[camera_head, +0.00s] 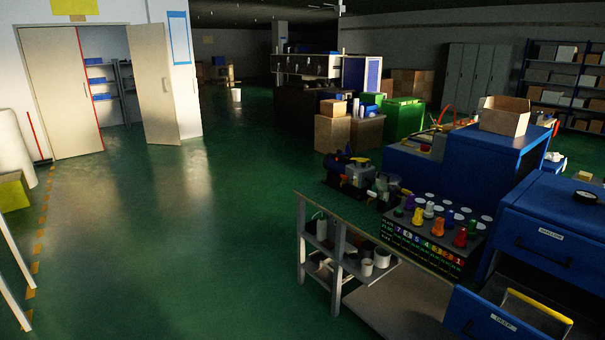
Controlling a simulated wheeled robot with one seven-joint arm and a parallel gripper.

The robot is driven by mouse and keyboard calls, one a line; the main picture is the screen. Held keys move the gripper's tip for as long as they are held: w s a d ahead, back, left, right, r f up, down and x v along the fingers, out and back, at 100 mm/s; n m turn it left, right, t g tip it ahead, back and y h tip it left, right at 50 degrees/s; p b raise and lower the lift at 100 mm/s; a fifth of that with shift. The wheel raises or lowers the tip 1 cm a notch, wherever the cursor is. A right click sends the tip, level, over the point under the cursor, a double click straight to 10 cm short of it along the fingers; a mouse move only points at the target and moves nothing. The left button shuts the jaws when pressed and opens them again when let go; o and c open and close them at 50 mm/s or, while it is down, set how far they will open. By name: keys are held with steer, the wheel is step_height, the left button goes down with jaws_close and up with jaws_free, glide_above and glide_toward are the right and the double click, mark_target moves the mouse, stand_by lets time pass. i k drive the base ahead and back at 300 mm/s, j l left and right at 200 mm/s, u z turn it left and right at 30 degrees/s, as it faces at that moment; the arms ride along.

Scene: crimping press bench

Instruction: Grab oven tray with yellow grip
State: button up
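A yellow grip bar (541,306) shows at the lower right. It runs along the edge of a grey tray-like piece (522,318), which is partly cut off by the bottom of the picture. This piece sits beside or inside an opened blue front (490,318) with a white label too small to read surely. Above it is a blue oven-like cabinet (550,225) with a dark handle and a label; a dark opening lies below its front. My gripper and arm are not in view.
Shelves below hold white cups (382,257). An open cardboard box (503,115) sits on a blue cabinet. Green floor (190,240) is clear at left.

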mark_target(554, 328)
steer(key=l+z, duration=0.1)
steer(key=z, duration=0.3)
steer(key=i+z, duration=0.1)
steer(key=z, duration=0.35)
steer(key=l+z, duration=0.15)
steer(key=z, duration=0.25)
